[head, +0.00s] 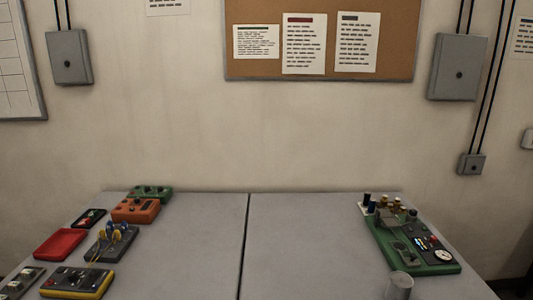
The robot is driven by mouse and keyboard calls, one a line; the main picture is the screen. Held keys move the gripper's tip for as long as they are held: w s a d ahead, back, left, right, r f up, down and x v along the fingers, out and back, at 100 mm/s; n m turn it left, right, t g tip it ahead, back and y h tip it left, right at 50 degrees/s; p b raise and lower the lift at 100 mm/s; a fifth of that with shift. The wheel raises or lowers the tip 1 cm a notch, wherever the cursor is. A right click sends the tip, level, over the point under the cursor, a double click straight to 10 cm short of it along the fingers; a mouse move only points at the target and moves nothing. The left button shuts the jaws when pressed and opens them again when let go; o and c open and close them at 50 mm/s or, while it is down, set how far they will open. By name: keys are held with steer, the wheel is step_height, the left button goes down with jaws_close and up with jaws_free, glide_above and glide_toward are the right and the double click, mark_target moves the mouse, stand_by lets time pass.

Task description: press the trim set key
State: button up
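No key can be read as the trim set key at this size. A green panel (443,269) lies on the right side of the table. It carries a dark module (421,236) with a small lit blue display and a red spot, a round white dial (442,256), and a grey key-like block (406,255) near its front left. Several dark, white and brown cylindrical parts stand at its back. Labels are too small to read. My gripper is not in view.
A grey cylinder (400,285) stands at the panel's front edge. On the left are a green box (152,192), an orange box (135,210), a red tray (60,244), a grey box with yellow-blue parts (111,244) and a yellow-edged box (78,282). The table's middle (290,240) is clear, with a seam.

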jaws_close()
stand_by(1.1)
